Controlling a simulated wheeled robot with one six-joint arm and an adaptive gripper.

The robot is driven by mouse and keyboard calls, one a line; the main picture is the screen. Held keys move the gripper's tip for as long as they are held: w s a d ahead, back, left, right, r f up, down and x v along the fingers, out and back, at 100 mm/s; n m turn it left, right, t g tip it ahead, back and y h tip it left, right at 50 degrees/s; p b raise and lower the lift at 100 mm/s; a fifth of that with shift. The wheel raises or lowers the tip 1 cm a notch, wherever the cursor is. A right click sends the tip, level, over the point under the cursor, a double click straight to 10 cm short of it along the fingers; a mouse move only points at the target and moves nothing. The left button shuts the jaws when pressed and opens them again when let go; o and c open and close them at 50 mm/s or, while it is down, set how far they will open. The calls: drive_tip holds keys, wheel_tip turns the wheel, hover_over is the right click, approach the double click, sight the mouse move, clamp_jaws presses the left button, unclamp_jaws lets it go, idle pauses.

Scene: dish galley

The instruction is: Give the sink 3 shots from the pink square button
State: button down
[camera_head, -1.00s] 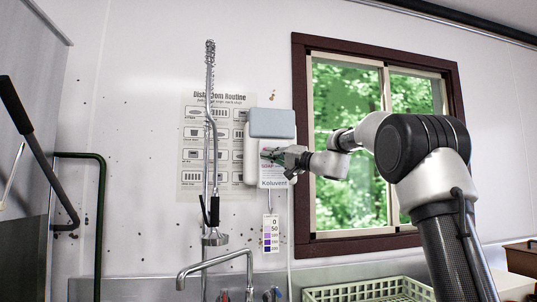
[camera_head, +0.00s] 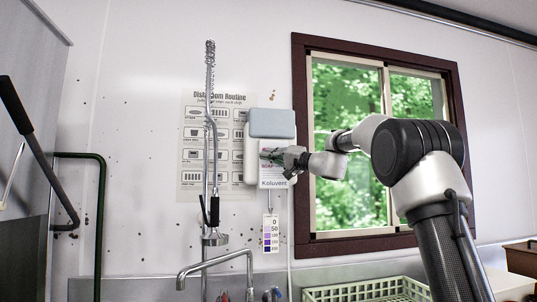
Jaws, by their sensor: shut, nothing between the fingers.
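No pink square button shows; my gripper covers part of the dispenser's front. The sink's basin is below the picture.
A colour strip card (camera_head: 270,233) hangs under the dispenser. A poster (camera_head: 192,150) is behind the sprayer. A pale green rack (camera_head: 365,292) stands at the lower right. A dark-framed window (camera_head: 345,190) is behind my arm. A black handle (camera_head: 15,105) is at far left.

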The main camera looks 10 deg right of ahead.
drive_tip(key=shift+s, duration=1.2)
drive_tip(key=shift+w, duration=0.2)
drive_tip(key=shift+w, duration=0.2)
drive_tip(key=shift+w, duration=0.65)
idle(1.3)
drive_tip(key=shift+s, duration=1.05)
drive_tip(key=shift+w, duration=0.15)
drive_tip(key=shift+w, duration=0.3)
